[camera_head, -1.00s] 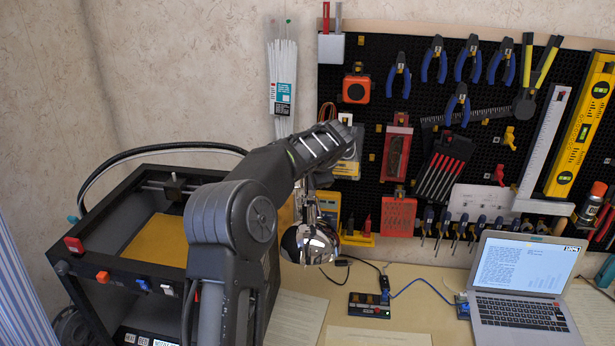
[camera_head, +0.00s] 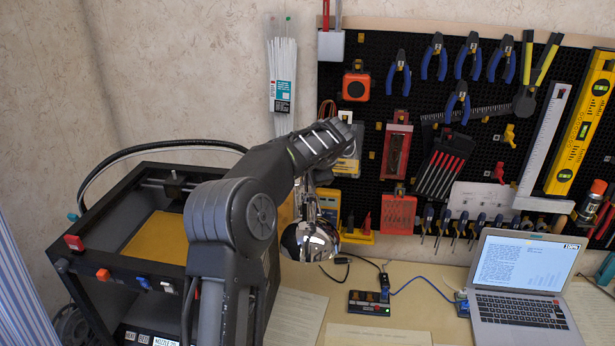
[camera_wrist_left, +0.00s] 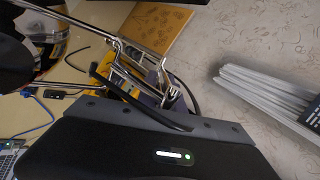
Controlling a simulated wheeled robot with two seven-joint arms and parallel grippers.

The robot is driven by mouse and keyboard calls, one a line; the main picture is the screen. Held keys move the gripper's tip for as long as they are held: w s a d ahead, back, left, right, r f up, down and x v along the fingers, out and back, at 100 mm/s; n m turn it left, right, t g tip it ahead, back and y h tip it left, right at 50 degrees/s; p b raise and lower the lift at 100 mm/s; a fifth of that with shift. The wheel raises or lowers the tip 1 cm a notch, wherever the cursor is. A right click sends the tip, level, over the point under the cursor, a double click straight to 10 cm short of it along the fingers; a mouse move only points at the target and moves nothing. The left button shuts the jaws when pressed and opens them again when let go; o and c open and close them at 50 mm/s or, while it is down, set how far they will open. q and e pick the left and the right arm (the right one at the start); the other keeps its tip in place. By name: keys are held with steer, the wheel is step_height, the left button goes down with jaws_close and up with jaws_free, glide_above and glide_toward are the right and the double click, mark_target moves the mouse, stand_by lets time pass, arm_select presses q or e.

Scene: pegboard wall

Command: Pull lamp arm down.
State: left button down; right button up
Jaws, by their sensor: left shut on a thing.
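The lamp's chrome shade (camera_head: 308,241) hangs below my left wrist in the head view, above the desk. The lamp's thin metal arm rods and joint show in the left wrist view (camera_wrist_left: 132,72), right in front of my gripper. The shade is at the upper left of that view (camera_wrist_left: 45,45), partly cut off. My left gripper (camera_wrist_left: 150,88) is shut on the lamp arm near this joint. In the head view its fingertips are hidden behind my wrist. My right gripper is not in view.
A black-framed 3D printer (camera_head: 110,210) stands close on the left. A pegboard (camera_head: 375,90) with tools is behind, and white cable ties (camera_head: 283,75) hang beside it. A laptop (camera_head: 520,285) and a small black device (camera_head: 370,305) with cables are on the desk.

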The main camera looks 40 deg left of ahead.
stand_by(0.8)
